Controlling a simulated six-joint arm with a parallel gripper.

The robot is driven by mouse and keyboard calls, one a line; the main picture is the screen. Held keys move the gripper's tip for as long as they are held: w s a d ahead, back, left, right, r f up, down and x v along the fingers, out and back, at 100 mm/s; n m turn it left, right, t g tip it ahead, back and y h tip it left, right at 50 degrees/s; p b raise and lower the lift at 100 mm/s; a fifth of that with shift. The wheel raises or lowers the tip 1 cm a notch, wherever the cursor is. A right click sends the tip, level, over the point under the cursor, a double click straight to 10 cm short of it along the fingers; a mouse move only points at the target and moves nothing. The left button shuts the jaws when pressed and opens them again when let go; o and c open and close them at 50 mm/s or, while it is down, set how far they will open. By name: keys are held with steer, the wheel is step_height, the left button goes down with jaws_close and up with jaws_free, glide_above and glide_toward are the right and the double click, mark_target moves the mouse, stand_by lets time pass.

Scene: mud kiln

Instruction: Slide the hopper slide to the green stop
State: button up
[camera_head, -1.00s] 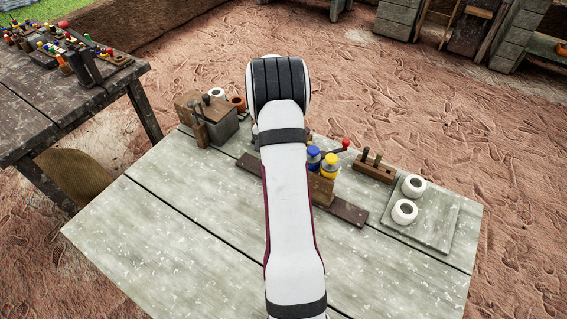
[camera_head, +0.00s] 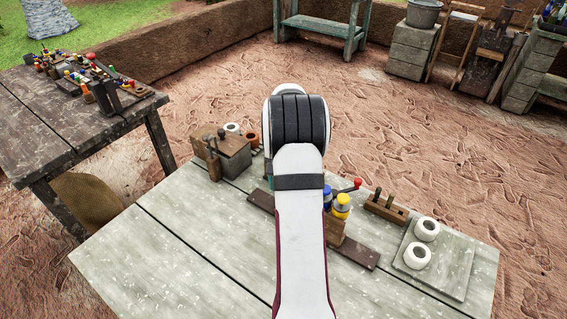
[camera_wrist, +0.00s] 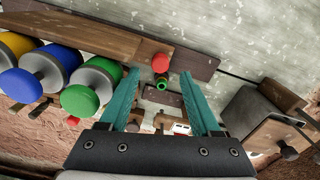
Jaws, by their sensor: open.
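In the wrist view my gripper (camera_wrist: 158,80) is open, with two teal fingers and nothing held between them. In the head view my arm hides the gripper and the middle of the brown board (camera_head: 355,253).
Blue (camera_wrist: 54,63), green (camera_wrist: 80,101) and yellow capped cylinders stand left of the fingers in the wrist view. A wooden box with a handle (camera_head: 235,155) stands at the table's back left. White rings (camera_head: 417,256) lie on the right. The front left tabletop is clear.

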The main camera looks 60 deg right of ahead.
step_height(320, 180, up, 11)
steer(key=shift+r, duration=0.15)
stand_by(0.4)
steer(key=w+a+r+n, duration=0.2)
steer(key=a+r+n, duration=0.15)
steer(key=a, duration=1.15)
steer(key=s+a+r+n+y, duration=0.1)
steer(key=s+a, duration=0.2)
steer(key=a, duration=0.5)
steer(key=s+a+r+n, duration=0.1)
steer(key=s+a+n, duration=0.15)
steer(key=a, duration=0.45)
steer(key=s+a+f+n, duration=0.2)
steer(key=s+a+f, duration=0.2)
steer(key=s+a, duration=0.6)
steer(key=shift+s+a+f+n+y, duration=0.2)
steer(key=shift+s+f+n+y, duration=0.2)
steer(key=shift+s, duration=0.7)
